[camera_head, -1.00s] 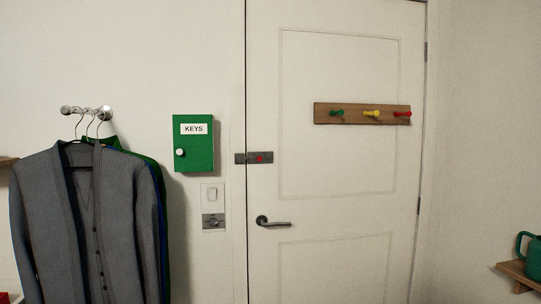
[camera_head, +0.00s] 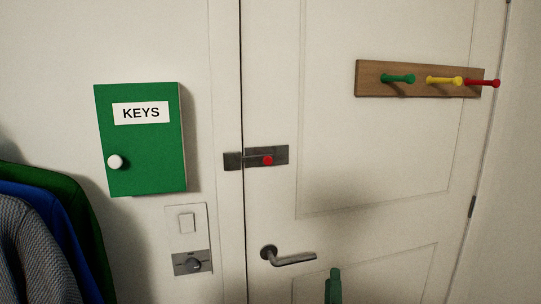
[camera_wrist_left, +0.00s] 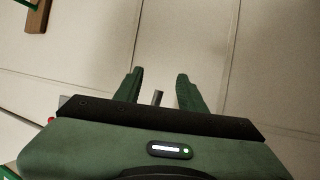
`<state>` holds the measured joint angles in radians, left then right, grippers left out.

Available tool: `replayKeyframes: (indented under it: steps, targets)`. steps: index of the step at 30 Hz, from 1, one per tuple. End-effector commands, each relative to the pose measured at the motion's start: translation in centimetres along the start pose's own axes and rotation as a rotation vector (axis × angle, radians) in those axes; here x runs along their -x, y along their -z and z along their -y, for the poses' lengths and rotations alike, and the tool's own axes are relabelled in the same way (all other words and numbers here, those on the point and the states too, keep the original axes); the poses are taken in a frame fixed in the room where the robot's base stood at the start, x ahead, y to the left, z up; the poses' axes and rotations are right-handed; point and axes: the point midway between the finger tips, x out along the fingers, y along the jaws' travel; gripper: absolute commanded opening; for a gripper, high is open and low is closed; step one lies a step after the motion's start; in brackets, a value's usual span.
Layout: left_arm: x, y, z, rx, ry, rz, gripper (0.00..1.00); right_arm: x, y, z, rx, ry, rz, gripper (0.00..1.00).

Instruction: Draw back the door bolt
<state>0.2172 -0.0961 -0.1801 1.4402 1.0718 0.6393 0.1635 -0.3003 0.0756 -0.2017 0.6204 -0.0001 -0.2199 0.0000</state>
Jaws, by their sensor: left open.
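The door bolt (camera_head: 280,153) is a dark grey plate with a red knob (camera_head: 267,160) at the left edge of the pale door (camera_head: 340,150). Its dark keeper (camera_head: 232,161) sits beside it on the frame. I cannot tell clearly whether the bar crosses the gap. My left gripper (camera_head: 334,285) shows only as a green tip at the bottom, below and right of the bolt. In the left wrist view its green fingers (camera_wrist_left: 159,74) are open, with a grey handle end between them in the picture. A small red knob (camera_wrist_left: 51,120) shows at the left there.
A lever handle (camera_head: 290,260) sticks out below the bolt. A peg rail (camera_head: 370,80) with coloured pegs is at upper right. A green key box (camera_head: 140,170), a wall switch (camera_head: 187,222) and hanging clothes (camera_head: 40,245) are at left. The door around the bolt is clear.

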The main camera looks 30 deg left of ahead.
Motion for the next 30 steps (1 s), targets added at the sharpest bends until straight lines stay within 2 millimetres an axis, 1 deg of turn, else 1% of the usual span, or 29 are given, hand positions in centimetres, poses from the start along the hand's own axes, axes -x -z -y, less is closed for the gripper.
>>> replayKeyframes:
  steps: [1,2,3,5,6,9,12,16,20,24,30]
  targets:
    - [-2.7,2.7,-6.4,0.172,-0.057,-0.122,0.4,1.1,-0.1,-0.1,0.0,-0.001,0.002,0.69]
    - [-3.8,4.5,-9.5,0.284,-0.082,-0.196,0.4,1.4,0.0,-0.1,-0.001,-0.001,0.003,0.69]
    - [-4.8,7.1,-13.4,0.444,-0.111,-0.29,0.4,1.9,0.0,-0.1,-0.001,-0.001,0.003,0.69]
    - [-5.8,10.9,-18.7,0.71,-0.142,-0.421,0.4,2.7,0.0,-0.2,-0.002,-0.002,0.003,0.69]
    - [-5.9,12.9,-21.4,0.884,-0.147,-0.49,0.4,3.1,0.0,-0.2,-0.002,-0.002,0.004,0.69]
    - [-5.6,15.8,-25.5,1.231,-0.123,-0.586,0.4,3.8,-0.1,-0.5,-0.002,-0.005,0.007,0.69]
    - [-5.1,16.8,-27.8,1.453,-0.082,-0.616,0.4,4.2,-0.3,-0.8,-0.001,-0.009,0.01,0.69]
    - [-5.0,17.0,-28.9,1.579,-0.045,-0.622,0.4,4.5,-0.3,-1.0,0.0,-0.011,0.011,0.69]
    - [-6.2,17.6,-28.6,1.591,-0.039,-0.622,0.4,5.2,-0.2,-1.0,0.0,-0.011,0.009,0.69]
    - [-8.2,18.5,-27.8,1.587,-0.04,-0.622,0.4,6.1,0.1,-1.0,0.001,-0.01,0.006,0.69]
    - [-10.5,19.5,-26.7,1.586,-0.039,-0.622,0.4,7.0,0.5,-0.5,0.0,-0.005,0.003,0.69]
